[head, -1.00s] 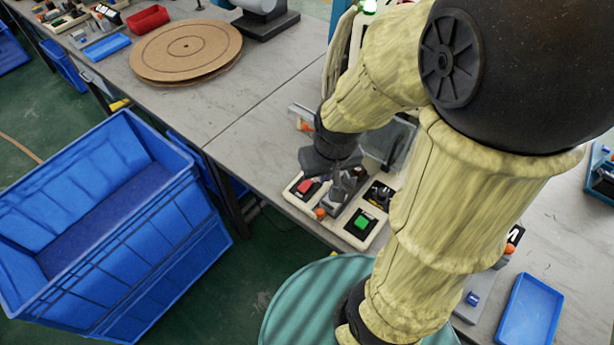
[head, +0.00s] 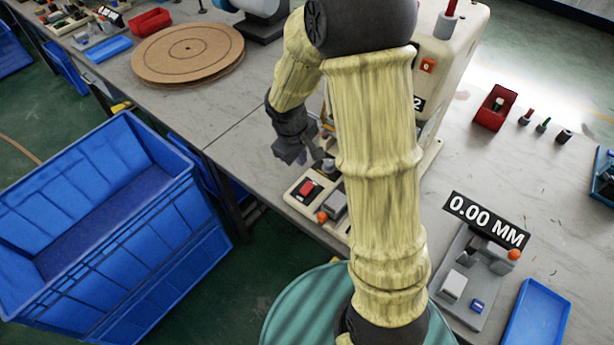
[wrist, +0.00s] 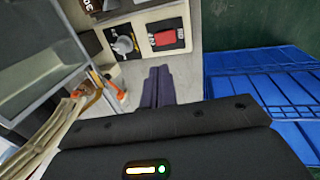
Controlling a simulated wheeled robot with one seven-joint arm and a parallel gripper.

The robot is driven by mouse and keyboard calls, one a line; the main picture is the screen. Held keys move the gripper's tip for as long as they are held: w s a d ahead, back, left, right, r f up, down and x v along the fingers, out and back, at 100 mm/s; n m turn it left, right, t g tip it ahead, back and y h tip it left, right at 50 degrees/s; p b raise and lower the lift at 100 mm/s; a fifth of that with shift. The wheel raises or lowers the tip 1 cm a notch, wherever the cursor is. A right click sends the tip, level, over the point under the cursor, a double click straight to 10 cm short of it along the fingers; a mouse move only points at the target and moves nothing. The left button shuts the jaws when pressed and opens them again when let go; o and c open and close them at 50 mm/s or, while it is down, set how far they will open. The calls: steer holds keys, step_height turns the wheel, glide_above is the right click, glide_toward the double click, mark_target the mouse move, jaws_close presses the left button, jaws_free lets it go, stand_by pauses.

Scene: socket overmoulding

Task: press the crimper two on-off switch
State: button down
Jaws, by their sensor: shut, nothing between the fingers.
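The crimper two, a cream machine with a "2" label (head: 418,103), stands behind my arm in the head view. Its base panel carries a red switch (head: 308,188) on a black plate, with a grey block and an orange knob (head: 322,217) beside it. In the wrist view the red switch (wrist: 165,38) shows beyond the fingertips, next to a grey round-topped part (wrist: 123,45). My gripper (head: 302,158) is shut and empty, behind the red switch and apart from it. Its closed fingers also show in the wrist view (wrist: 158,78). My arm hides the panel's right part.
A blue bin (head: 120,235) stands on the floor left of the table. A round brown board (head: 188,53) lies on the table. A gauge reading 0.00 MM (head: 480,265) and a blue tray (head: 537,318) are at right. The table's front left is clear.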

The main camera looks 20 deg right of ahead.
mark_target(309, 185)
steer(key=x, duration=1.4)
